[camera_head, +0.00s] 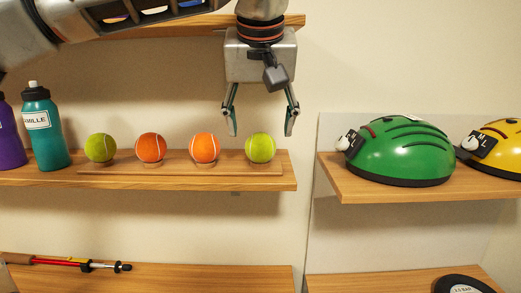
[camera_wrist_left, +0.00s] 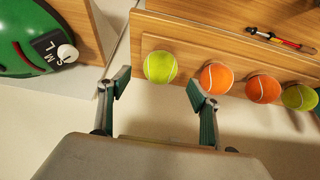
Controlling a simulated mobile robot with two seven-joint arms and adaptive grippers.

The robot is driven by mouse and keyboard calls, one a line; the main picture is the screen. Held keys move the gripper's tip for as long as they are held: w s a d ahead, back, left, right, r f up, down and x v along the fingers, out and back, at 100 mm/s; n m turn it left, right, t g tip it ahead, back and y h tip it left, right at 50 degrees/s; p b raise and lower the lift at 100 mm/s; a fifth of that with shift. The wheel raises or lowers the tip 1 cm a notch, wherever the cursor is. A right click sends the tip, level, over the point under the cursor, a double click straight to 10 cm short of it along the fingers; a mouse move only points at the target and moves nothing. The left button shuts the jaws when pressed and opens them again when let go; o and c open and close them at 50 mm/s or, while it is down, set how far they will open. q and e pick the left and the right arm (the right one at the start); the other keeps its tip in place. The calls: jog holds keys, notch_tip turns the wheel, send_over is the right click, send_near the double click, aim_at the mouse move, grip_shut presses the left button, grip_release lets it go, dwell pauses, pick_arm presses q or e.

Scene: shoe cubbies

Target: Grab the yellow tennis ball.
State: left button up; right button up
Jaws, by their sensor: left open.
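Two yellow-green tennis balls sit at the ends of a row on a wooden shelf. The right-hand yellow tennis ball (camera_head: 261,148) is just below my left gripper (camera_head: 261,122). The left-hand yellow ball (camera_head: 101,148) is farther off, past two orange balls. My left gripper is open and points down, its fingers apart with nothing between the tips. In the left wrist view, the near yellow ball (camera_wrist_left: 160,67) shows beyond the gap between the open fingers (camera_wrist_left: 158,88); the other yellow ball (camera_wrist_left: 299,97) is at the right edge. My right gripper is not in view.
Two orange balls (camera_head: 151,148) (camera_head: 204,148) stand between the yellow ones on a thin board (camera_head: 180,170). A teal bottle (camera_head: 43,140) stands left. A green helmet (camera_head: 403,152) and a yellow helmet (camera_head: 500,150) rest on the right shelf (camera_head: 400,194). A red pump-like tool (camera_head: 65,262) lies below.

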aim_at(261, 135)
pick_arm(q)
jog(key=x, duration=0.4)
jog(key=shift+w+f, duration=0.2)
jog(key=shift+f, duration=0.05)
jog(key=c, duration=1.2)
jog(key=shift+o, duration=0.2)
jog(key=shift+r, duration=0.1)
